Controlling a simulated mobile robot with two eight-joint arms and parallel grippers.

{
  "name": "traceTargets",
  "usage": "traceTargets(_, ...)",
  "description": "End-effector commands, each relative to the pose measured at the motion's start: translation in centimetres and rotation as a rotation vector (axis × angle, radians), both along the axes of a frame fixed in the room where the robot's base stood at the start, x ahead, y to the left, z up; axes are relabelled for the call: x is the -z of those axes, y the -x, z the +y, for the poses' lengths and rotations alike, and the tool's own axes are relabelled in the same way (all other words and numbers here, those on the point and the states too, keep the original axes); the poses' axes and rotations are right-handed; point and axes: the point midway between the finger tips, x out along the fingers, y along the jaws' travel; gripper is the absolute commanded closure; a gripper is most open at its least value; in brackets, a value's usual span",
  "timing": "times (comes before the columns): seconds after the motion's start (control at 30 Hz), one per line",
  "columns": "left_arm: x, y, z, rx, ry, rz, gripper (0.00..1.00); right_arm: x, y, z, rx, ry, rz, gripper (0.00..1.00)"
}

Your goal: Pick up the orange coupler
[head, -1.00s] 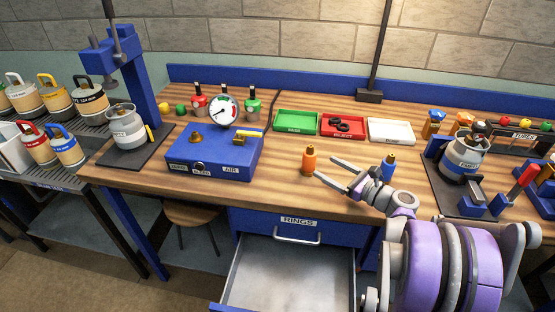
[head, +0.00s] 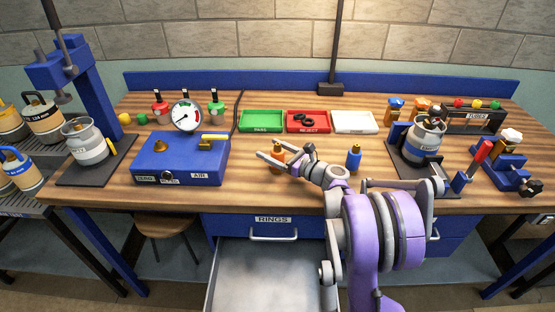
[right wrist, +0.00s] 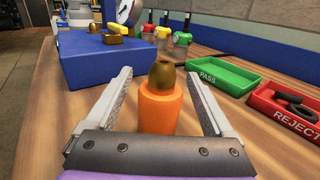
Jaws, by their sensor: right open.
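The orange coupler (head: 278,158) stands upright on the wooden bench, right of the blue gauge box. In the right wrist view the orange coupler (right wrist: 161,105), with its brass top, sits between the two fingers. My right gripper (head: 272,152) is open around it; the wrist view shows the right gripper (right wrist: 162,98) with gaps on both sides of the coupler. In the head view the fingers partly hide the coupler. My left gripper is not in view.
A blue coupler (head: 353,158) stands to the right. Green PASS (head: 261,130), red REJECT (head: 308,130) and white (head: 355,131) trays lie behind. The blue gauge box (head: 180,165) is left. An open drawer (head: 265,270) sticks out below the bench front.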

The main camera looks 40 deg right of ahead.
Motion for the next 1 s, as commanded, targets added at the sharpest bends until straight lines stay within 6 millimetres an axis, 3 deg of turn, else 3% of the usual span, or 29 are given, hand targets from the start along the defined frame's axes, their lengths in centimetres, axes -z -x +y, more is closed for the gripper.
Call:
traceTargets(0.27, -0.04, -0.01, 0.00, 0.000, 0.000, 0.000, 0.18, 0.02, -0.59, 0.14, 0.001, 0.000, 0.000, 0.15)
traceTargets(0.73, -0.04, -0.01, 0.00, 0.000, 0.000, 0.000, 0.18, 0.02, -0.57, 0.13, 0.001, 0.000, 0.000, 0.99)
traceTargets(1.0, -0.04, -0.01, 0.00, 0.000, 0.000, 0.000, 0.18, -0.01, -0.56, 0.13, 0.001, 0.000, 0.000, 1.00)
